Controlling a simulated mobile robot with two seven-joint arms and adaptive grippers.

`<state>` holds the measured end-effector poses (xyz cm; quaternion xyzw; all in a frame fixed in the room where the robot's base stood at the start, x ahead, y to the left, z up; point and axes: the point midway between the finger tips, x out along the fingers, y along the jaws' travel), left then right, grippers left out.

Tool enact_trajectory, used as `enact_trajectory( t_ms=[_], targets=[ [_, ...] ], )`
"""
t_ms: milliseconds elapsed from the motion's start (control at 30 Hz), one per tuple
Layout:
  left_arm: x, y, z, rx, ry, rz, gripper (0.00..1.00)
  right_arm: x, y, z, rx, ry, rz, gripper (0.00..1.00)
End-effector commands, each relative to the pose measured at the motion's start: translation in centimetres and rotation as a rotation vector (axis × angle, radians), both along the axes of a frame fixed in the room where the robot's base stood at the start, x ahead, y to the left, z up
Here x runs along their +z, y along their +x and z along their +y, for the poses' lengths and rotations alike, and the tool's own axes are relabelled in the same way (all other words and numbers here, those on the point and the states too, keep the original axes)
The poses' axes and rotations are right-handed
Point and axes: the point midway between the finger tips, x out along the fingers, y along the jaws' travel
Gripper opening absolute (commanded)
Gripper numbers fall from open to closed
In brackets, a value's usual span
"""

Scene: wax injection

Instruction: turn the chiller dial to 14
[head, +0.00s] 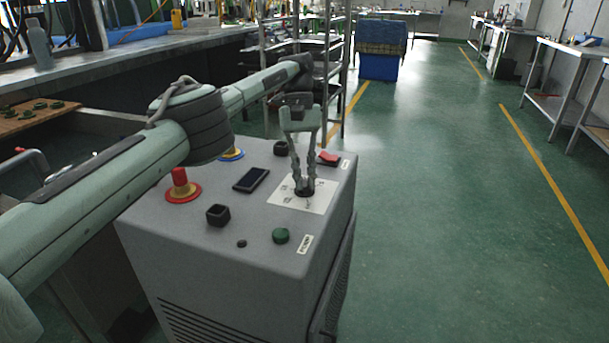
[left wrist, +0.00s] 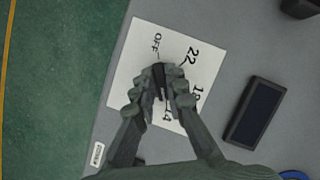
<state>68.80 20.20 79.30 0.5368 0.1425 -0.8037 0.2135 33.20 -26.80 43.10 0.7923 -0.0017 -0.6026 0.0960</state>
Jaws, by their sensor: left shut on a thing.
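The chiller dial (head: 304,193) is a small black knob on a white plate (head: 318,204) on top of the grey chiller box. My left gripper (head: 304,184) points straight down over it, with its fingers closed on the knob. In the left wrist view the dial (left wrist: 160,82) sits between the two fingertips (left wrist: 160,88), which hide its sides. The plate shows OFF, 22, 18 and, partly covered near the right finger, 14. The knob lies lengthwise between the OFF side and the 14 side; which end is its pointer is hard to tell. My right gripper is out of view.
On the chiller box (head: 230,262) are a red button (head: 180,184), a dark display (head: 251,180), a black square knob (head: 218,215), a green button (head: 281,236) and a red switch (head: 329,158). A workbench stands behind on the left. The green floor on the right is clear.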

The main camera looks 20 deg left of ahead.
Motion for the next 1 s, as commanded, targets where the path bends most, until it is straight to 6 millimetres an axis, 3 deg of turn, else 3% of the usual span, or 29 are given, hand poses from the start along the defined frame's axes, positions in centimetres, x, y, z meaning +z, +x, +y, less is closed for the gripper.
enact_trajectory(
  t_ms=[567,600,733,1000],
  targets=[
    [0.06,0.09,0.14,-0.029,0.003,-0.004,0.00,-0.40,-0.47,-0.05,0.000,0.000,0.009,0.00],
    [0.06,0.09,0.14,-0.029,0.003,-0.004,0.15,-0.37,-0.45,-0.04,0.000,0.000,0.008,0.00],
    [0.05,0.07,0.12,-0.029,0.003,-0.003,0.32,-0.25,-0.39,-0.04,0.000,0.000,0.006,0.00],
    [0.01,0.03,0.04,-0.030,0.002,-0.001,0.33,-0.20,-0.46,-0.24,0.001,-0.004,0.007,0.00]
  ],
)
